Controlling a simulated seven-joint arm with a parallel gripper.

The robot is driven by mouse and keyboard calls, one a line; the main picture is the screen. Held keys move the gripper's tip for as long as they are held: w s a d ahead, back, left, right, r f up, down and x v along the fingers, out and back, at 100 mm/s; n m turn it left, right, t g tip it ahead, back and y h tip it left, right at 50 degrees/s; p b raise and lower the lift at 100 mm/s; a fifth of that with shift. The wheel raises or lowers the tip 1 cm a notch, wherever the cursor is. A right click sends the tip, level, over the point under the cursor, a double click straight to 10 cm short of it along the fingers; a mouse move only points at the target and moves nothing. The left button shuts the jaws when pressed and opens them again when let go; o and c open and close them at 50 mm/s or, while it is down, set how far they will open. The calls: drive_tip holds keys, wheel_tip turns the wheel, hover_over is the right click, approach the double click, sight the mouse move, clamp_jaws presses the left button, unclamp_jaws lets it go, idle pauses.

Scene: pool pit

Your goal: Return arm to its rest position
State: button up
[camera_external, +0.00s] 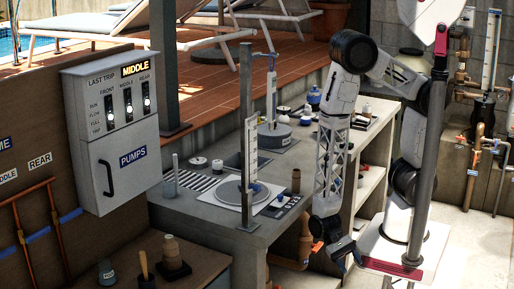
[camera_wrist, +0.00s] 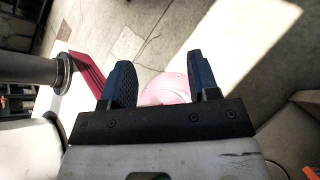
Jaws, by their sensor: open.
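My gripper (camera_external: 343,250) hangs low at the right end of the grey bench in the external view, with the forearm pointing down. In the wrist view, its two dark blue fingers (camera_wrist: 161,85) stand apart with nothing between them. A pale pink rounded thing (camera_wrist: 166,90) shows beyond the fingers, near the floor; I cannot tell what it is. My arm rises from a white base at the right and bends over at the top.
The grey bench (camera_external: 262,232) holds a round plate (camera_external: 240,190), gauges and small fittings. A grey pump box (camera_external: 117,135) is at the left. Pipes (camera_external: 474,165) run up the right wall. A dark post (camera_wrist: 30,68) stands close on the left in the wrist view. Paved floor (camera_wrist: 150,35) lies open ahead.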

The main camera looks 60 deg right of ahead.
drive_tip(key=w+d+r+n+t, duration=0.2)
drive_tip(key=w+d+r+t, duration=0.15)
drive_tip(key=w+r, duration=0.55)
drive_tip(key=w+d+r+n+t, duration=0.15)
drive_tip(key=w+r+t, duration=0.35)
drive_tip(key=r, duration=0.6)
drive_tip(key=w+d+r+n+t, duration=0.2)
drive_tip(key=w+d+r+t, duration=0.1)
drive_tip(key=w+r, duration=0.65)
drive_tip(key=s+d+r+n+h, duration=0.1)
drive_tip(key=d+r, duration=0.3)
drive_tip(key=d, duration=0.4)
drive_tip(key=s+d+r+n+t+h, duration=0.1)
drive_tip(key=s+d+r+n+h, duration=0.1)
drive_tip(key=d+r, duration=0.3)
drive_tip(key=s+d+r+n+t+h, duration=0.1)
drive_tip(key=s+d+r+n+h, duration=0.1)
drive_tip(key=d, duration=0.9)
wheel_tip(320, 180, up, 2)
drive_tip(key=shift+s+d+r+h, duration=0.15)
drive_tip(key=shift+s+d+h, duration=0.15)
drive_tip(key=shift+h, duration=0.2)
